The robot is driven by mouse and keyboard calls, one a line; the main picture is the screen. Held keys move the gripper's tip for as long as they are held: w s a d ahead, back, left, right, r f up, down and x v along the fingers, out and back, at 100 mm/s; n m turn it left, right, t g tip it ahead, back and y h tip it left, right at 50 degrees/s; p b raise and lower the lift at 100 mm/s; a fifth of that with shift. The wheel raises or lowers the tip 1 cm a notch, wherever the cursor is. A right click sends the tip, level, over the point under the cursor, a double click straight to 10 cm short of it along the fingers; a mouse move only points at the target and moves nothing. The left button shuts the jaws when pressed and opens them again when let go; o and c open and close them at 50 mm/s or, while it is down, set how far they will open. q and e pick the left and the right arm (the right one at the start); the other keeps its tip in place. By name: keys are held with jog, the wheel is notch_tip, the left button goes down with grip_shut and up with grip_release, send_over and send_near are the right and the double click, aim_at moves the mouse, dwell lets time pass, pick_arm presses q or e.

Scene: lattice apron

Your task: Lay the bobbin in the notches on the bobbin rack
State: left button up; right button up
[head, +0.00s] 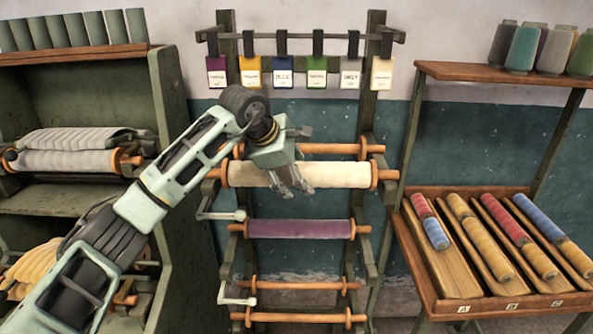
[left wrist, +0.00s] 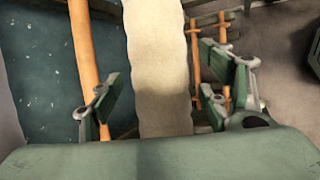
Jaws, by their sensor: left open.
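The bobbin rack (head: 228,266) stands against the wall, with dark upright posts and rows of crosswise bobbins. A cream-wound bobbin (head: 335,175) with orange ends lies level across its upper part; its seating at the posts is too small to tell. My left gripper (head: 291,188) is in front of this bobbin, left of its middle, and covers part of it. In the left wrist view the gripper (left wrist: 160,88) is open, and the cream roll (left wrist: 162,50) runs between its two fingers, with gaps on both sides. A purple bobbin (head: 300,229) lies lower on the rack. My right gripper is out of view.
Bare orange rods (head: 300,285) cross the rack above and below. Coloured tags (head: 283,73) hang from its top bar. A shelf cabinet (head: 170,130) with fabric rolls stands left; a slanted tray (head: 440,290) with yarn spools stands right.

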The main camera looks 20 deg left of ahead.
pick_arm(q)
jog(key=v, duration=1.2)
